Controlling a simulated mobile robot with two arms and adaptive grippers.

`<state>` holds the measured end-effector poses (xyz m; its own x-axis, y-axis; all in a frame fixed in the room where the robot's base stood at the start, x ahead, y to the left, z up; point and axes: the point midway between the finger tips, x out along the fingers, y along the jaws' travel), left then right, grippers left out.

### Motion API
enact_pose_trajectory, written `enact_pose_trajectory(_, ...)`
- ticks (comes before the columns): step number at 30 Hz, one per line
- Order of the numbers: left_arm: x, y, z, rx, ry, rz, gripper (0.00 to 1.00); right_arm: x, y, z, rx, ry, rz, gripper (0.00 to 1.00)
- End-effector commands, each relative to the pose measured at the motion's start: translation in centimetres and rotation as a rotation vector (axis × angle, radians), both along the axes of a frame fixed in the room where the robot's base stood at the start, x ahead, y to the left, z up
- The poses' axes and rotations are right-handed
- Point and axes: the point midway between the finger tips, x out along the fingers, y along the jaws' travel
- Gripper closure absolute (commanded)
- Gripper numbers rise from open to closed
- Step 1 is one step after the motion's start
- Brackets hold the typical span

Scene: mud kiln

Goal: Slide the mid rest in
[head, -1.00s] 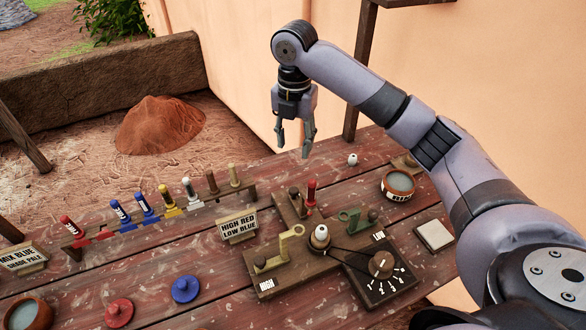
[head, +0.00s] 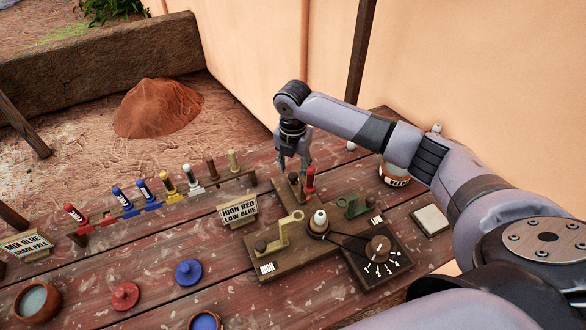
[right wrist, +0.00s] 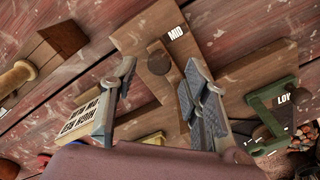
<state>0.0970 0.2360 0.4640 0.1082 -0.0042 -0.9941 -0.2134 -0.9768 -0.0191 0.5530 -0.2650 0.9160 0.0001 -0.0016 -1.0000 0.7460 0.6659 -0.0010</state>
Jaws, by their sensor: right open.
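The wooden stand has rests on its arms. Its mid arm (right wrist: 138,38) carries a "MID" label in the right wrist view. A dark round knob (head: 293,178) stands on this arm, beside an upright red piece (head: 310,181) with a pale band. I cannot tell the mid rest's full shape. My right gripper (head: 293,167) points down at the knob, open. In the right wrist view the knob (right wrist: 158,60) lies between its parted fingers (right wrist: 163,72); contact is unclear. The yellow high rest (head: 283,231) and green low rest (head: 356,206) sit on other arms. My left gripper is out of view.
A white-tipped spindle (head: 319,221) stands mid-stand, belted to a numbered dial (head: 378,249). The "HIGH RED LOW BLUE" sign (head: 238,211) and a rack of coloured sticks (head: 155,207) are left. Red (head: 124,296) and blue (head: 188,272) lids lie in front. A wall rises behind.

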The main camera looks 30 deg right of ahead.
Motion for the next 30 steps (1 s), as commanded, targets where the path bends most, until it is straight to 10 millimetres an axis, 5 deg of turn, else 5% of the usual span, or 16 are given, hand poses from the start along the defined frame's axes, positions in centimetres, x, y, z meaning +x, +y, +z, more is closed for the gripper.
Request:
enact_pose_trajectory(6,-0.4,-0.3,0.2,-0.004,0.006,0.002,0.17,0.0,0.1,-1.8,0.001,0.000,0.000,0.57)
enact_pose_trajectory(15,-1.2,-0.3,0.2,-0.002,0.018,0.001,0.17,0.0,0.0,-2.1,0.001,-0.001,0.000,0.57)
enact_pose_trajectory(30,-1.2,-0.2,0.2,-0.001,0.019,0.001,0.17,0.0,0.0,-2.0,0.001,-0.001,0.000,0.91)
